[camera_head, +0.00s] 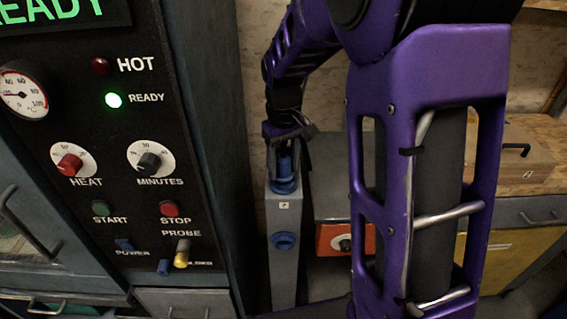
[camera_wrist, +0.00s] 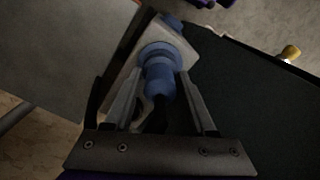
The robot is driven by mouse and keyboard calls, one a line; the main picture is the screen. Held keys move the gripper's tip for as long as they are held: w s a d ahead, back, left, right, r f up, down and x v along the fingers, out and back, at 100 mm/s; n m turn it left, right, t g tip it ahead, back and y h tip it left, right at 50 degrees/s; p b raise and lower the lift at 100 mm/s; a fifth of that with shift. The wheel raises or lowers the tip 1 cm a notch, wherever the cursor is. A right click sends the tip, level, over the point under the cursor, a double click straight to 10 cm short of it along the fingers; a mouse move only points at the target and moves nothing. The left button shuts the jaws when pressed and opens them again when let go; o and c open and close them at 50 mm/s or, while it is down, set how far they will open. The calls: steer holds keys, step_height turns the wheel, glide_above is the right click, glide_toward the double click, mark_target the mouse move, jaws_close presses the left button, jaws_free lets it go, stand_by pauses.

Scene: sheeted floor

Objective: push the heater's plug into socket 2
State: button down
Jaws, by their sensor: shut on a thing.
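My gripper (camera_head: 284,150) is shut on a blue plug (camera_wrist: 158,82), whose dark cable end shows between the fingers in the wrist view. The plug's front meets a blue round socket (camera_wrist: 158,52) on a grey post (camera_head: 284,276). In the head view this is the upper socket (camera_head: 285,186), with a small label (camera_head: 284,205) below it; its mark is too small to read surely. A lower blue socket (camera_head: 285,241) is empty. The plug looks lined up with the upper socket and touching it; how deep it sits is hidden.
A dark control panel (camera_head: 120,190) with knobs, a lit green lamp and a yellow probe plug (camera_head: 182,253) stands close left of the post. An orange box (camera_head: 334,239) with a dial is behind right. A wooden box (camera_head: 527,160) is at far right.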

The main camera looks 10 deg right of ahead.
steer(key=shift+f, duration=0.3)
steer(key=shift+c, duration=0.7)
jaws_free()
steer(key=shift+r, duration=0.15)
